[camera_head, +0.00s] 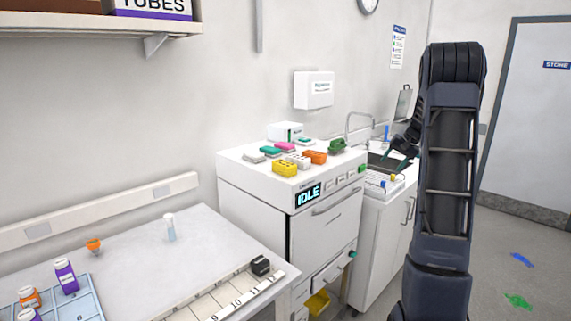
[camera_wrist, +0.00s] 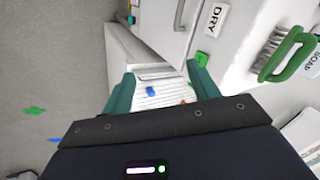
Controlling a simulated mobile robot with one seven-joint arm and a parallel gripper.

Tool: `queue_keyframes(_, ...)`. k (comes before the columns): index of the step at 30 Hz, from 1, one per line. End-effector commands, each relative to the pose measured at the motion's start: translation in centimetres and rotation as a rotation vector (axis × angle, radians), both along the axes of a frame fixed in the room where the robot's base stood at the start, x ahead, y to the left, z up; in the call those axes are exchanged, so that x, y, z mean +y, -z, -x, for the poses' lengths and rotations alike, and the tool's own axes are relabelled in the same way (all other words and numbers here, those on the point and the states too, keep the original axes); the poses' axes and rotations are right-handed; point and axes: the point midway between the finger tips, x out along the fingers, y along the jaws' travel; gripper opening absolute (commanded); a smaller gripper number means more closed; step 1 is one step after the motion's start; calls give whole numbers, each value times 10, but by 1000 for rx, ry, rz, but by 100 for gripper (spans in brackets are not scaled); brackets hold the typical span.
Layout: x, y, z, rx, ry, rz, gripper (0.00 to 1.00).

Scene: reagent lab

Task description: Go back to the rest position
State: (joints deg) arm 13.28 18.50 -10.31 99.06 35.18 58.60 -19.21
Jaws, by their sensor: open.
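My arm rises on the right of the head view and bends over at the top. My gripper (camera_head: 398,157) hangs to the left of the arm, near the sink counter, small and partly hidden by the arm. In the wrist view my gripper (camera_wrist: 162,84) has its two teal fingers wide apart, with nothing held between them. Beyond the fingers is a white ridged surface (camera_wrist: 158,98) with a small blue item (camera_wrist: 152,91) on it.
A white machine reading IDLE (camera_head: 308,193) carries several coloured blocks. A bench (camera_head: 140,262) with bottles is at left. A green-handled brush (camera_wrist: 290,58) is right in the wrist view. Blue (camera_head: 521,259) and green (camera_head: 518,300) pieces lie on the floor by the door (camera_head: 535,120).

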Motion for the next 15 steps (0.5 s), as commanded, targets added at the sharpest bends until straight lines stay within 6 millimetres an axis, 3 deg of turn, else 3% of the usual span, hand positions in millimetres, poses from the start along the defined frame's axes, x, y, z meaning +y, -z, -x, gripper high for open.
queue_keyframes(6, 41, -40, 56, -8, -44, 42, 60)
queue_keyframes(15, 89, -74, 137, -20, -99, 112, 60)
